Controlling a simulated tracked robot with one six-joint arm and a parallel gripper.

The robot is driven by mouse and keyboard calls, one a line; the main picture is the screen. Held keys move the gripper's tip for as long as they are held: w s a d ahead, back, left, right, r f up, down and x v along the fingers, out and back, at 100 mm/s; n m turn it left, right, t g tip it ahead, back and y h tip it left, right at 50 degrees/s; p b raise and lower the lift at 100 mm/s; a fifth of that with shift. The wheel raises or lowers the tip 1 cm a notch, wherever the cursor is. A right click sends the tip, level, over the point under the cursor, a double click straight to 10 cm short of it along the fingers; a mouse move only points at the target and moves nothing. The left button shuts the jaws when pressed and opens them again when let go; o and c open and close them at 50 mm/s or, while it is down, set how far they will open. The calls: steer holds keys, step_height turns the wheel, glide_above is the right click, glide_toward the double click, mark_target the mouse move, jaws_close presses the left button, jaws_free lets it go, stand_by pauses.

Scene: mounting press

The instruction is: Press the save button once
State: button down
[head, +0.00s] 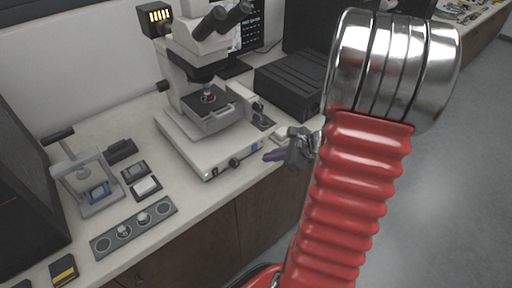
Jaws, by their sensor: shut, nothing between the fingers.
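No button marked as the save button can be made out at this size. A small pale block (281,134), perhaps a button box, lies on the bench right of the microscope, partly hidden by my gripper. My gripper (268,156) is shut and empty, over the bench's front edge just right of the microscope base, its fingers pointing left. It looks apart from the base. The white microscope (200,60) stands on a wide base (215,153) with a small green light and a blue mark on its front. My red arm and silver joint hide the right part of the bench.
A mounting press (88,185) with a blue piece stands at the left. A black box (292,82) and a dark monitor (248,36) stand behind.

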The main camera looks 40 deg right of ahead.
steer(key=shift+w, duration=1.35)
stand_by(1.1)
steer(key=shift+w, duration=0.35)
steer(key=shift+w, duration=0.4)
stand_by(0.7)
steer(key=shift+s, duration=0.8)
steer(key=s, duration=0.5)
stand_by(0.7)
